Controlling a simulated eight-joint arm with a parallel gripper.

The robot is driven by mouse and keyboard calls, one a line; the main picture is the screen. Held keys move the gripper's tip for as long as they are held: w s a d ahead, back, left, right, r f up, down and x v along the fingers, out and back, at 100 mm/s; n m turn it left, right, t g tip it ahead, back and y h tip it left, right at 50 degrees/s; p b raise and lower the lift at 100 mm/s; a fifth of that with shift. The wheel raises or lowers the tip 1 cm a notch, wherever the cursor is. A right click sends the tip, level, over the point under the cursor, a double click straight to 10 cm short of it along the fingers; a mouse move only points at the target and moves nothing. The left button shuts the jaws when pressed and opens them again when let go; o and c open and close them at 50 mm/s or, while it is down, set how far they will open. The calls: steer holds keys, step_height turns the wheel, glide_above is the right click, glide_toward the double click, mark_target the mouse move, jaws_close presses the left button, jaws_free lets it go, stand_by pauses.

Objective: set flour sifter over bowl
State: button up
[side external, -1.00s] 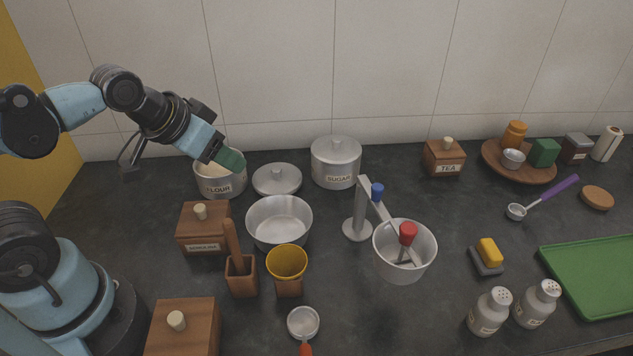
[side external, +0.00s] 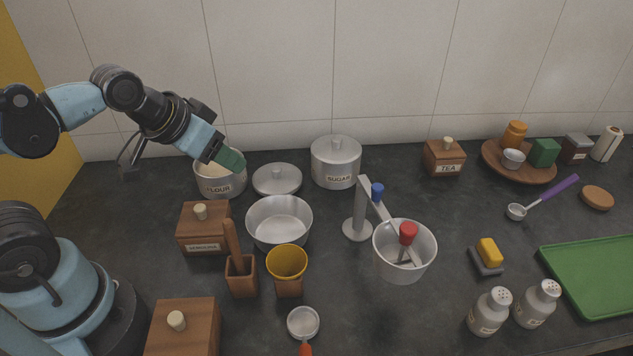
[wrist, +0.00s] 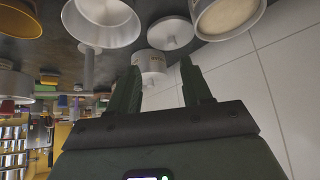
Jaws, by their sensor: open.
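A steel bowl (side external: 279,228) stands empty in the middle of the counter and also shows in the wrist view (wrist: 107,32). A small round metal scoop or sieve with an orange-red handle (side external: 303,323) lies at the front; I cannot tell if it is the flour sifter. The open flour canister (side external: 220,187) stands behind and left of the bowl, with pale contents. My gripper (side external: 234,161) is over its rim in the side view. In the wrist view, my gripper (wrist: 160,78) has its green fingers apart with nothing between them.
A steel lid (side external: 277,180) lies between the flour canister and the sugar canister (side external: 336,165). A yellow cup (side external: 287,264) and a wooden utensil holder (side external: 241,278) stand in front.

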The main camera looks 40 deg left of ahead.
steer(key=shift+c, duration=0.5)
step_height(320, 180, up, 11)
steer(key=m+g, duration=0.7)
steer(key=m, duration=0.9)
glide_above(378, 186)
step_height(378, 186, down, 12)
steer(key=shift+r, duration=0.15)
jaws_close()
